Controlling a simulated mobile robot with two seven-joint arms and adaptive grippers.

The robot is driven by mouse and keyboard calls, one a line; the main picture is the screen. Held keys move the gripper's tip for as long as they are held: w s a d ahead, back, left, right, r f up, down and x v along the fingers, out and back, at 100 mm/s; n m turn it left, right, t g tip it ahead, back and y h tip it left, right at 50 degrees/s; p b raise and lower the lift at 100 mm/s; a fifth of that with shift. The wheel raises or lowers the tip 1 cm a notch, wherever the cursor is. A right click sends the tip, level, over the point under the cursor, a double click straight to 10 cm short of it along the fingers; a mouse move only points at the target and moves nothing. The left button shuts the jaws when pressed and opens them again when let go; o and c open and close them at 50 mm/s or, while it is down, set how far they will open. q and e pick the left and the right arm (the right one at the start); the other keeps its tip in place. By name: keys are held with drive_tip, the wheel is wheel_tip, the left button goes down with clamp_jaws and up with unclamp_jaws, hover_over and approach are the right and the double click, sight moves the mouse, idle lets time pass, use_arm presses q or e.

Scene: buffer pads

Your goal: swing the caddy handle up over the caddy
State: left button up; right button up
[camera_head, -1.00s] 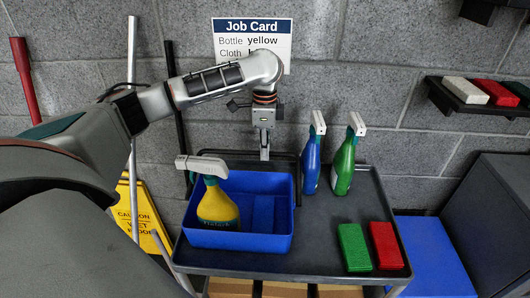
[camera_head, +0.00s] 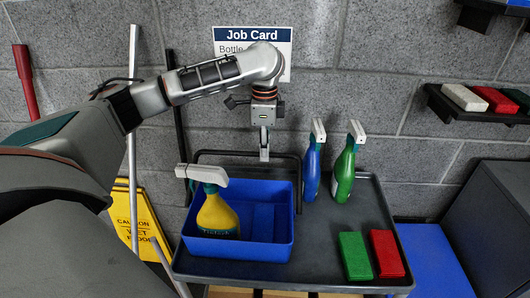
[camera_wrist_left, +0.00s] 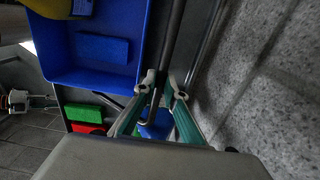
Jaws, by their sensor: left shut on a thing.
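The blue caddy (camera_head: 262,252) sits on the left part of the grey cart top. Its thin black handle (camera_head: 225,153) stands up at the caddy's back side, its crossbar above the rear rim; it also shows as a dark rod in the left wrist view (camera_wrist_left: 173,45). My left gripper (camera_head: 264,155) reaches down from above and is shut on the handle's crossbar; its teal fingers (camera_wrist_left: 160,98) close around the rod in the wrist view. A yellow spray bottle (camera_head: 217,214) with a white head stands inside the caddy. My right gripper (camera_wrist_left: 38,102) appears small at the wrist view's left edge, jaws unclear.
Blue (camera_head: 312,170) and green (camera_head: 345,172) spray bottles stand right of the caddy, close to the handle. The wall with the job card (camera_head: 281,67) rises behind.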

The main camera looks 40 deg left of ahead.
use_arm(q)
drive_tip(key=shift+s+d+r, duration=0.2)
drive_tip(key=shift+s+r, duration=0.15)
drive_tip(key=shift+r, duration=0.25)
drive_tip(key=shift+s+d+r, duration=0.25)
drive_tip(key=shift+s+r, duration=0.2)
drive_tip(key=shift+r, duration=0.1)
drive_tip(key=shift+s+d+r, duration=0.25)
drive_tip(key=shift+s+r, duration=0.15)
drive_tip(key=shift+r, duration=0.15)
drive_tip(key=shift+c, duration=0.2)
drive_tip(key=s+d+r, duration=0.4)
drive_tip(key=s, duration=0.3)
drive_tip(key=shift+s+d+r, duration=0.3)
drive_tip(key=shift+s+d, duration=0.05)
idle(0.6)
drive_tip(key=shift+d, duration=0.1)
drive_tip(key=shift+o, duration=0.2)
drive_tip(key=shift+s+d, duration=0.4)
drive_tip(key=shift+s, duration=0.3)
drive_tip(key=shift+s+d, duration=0.4)
drive_tip(key=shift+s, duration=0.3)
drive_tip(key=shift+c, duration=0.2)
